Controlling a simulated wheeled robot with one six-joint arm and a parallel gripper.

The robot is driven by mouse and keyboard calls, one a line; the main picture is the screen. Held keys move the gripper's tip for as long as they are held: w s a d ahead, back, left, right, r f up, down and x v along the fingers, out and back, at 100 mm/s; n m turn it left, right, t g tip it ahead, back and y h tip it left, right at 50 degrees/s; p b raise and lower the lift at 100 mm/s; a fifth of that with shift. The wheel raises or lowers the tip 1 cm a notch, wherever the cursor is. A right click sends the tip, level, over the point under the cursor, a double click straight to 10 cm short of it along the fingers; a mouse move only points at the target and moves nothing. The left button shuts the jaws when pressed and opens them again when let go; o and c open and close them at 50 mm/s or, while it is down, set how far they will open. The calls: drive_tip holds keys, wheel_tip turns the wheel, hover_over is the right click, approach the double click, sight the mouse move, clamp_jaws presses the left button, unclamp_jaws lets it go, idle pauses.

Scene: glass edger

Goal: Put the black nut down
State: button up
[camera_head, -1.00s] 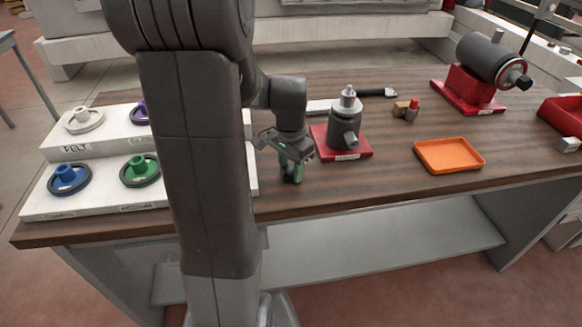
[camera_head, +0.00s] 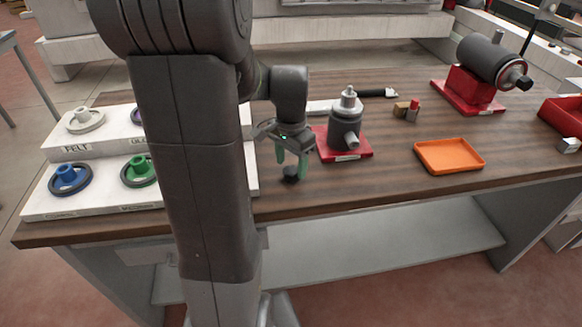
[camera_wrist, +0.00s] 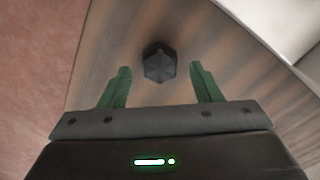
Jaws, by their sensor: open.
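The black nut (camera_head: 291,174) rests on the wooden table, just right of the white stepped rack. In the wrist view the nut (camera_wrist: 159,66) shows as a dark hexagonal shape on the wood, ahead of and between the two green fingertips. My gripper (camera_head: 292,172) is open above the nut, its green fingers pointing down. The fingers (camera_wrist: 160,80) stand apart in the wrist view with nothing held between them. My arm hides part of the rack.
The white rack (camera_head: 105,208) with coloured wheels stands left of the nut. A dark grey fixture on a red base (camera_head: 362,151) stands close to the right. An orange tray (camera_head: 449,156) lies further right. Bare tabletop (camera_head: 370,183) lies in front of the fixture.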

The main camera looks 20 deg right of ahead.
sight(291, 170)
wheel_tip(291, 170, up, 10)
drive_tip(key=shift+f, duration=0.15)
idle(1.2)
